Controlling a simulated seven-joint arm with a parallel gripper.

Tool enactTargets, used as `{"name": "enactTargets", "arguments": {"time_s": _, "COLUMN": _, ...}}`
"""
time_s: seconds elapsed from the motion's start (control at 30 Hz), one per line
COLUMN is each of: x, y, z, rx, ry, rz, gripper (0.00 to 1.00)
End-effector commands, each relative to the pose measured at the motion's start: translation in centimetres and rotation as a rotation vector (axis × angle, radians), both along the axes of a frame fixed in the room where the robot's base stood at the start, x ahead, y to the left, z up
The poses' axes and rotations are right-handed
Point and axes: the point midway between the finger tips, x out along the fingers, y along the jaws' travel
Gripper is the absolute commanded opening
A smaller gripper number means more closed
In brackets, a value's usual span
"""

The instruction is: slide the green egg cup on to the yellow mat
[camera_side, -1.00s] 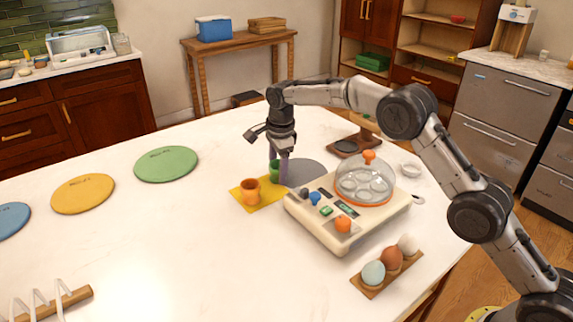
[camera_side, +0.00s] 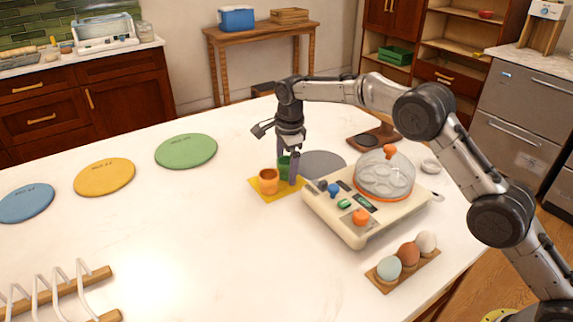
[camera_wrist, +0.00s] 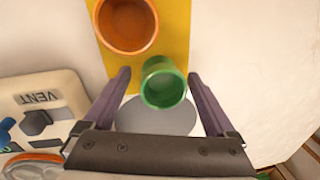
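The green egg cup (camera_side: 284,168) stands upright behind the orange cup (camera_side: 268,182), by the far edge of the yellow mat (camera_side: 287,191). In the wrist view the green egg cup (camera_wrist: 163,84) overlaps the end of the yellow mat (camera_wrist: 173,35); how much of its base is on the mat is hidden. My gripper (camera_side: 289,179) is low around the egg cup. The wrist view shows my gripper (camera_wrist: 161,88) open, one finger on each side of the cup, with gaps between. The orange cup (camera_wrist: 126,24) stands on the mat, close ahead.
A cream egg cooker (camera_side: 350,223) with a clear dome is right of the mat. A grey disc (camera_side: 322,162) lies behind it. An egg holder (camera_side: 405,270) is at the front right. Blue, yellow and green round mats lie left; the counter's middle is clear.

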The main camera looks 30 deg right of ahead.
Motion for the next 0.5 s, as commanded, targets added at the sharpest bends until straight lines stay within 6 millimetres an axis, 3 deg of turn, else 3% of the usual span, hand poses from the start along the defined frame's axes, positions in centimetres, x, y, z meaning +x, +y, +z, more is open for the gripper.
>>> {"name": "enactTargets", "arguments": {"time_s": 0.33, "x": 0.0, "y": 0.0, "z": 0.3, "rx": 0.001, "ry": -0.003, "rz": 0.0, "gripper": 0.96}}
{"name": "enactTargets", "arguments": {"time_s": 0.5, "x": -0.1, "y": 0.0, "z": 2.2, "rx": 0.001, "ry": -0.006, "rz": 0.0, "gripper": 0.96}}
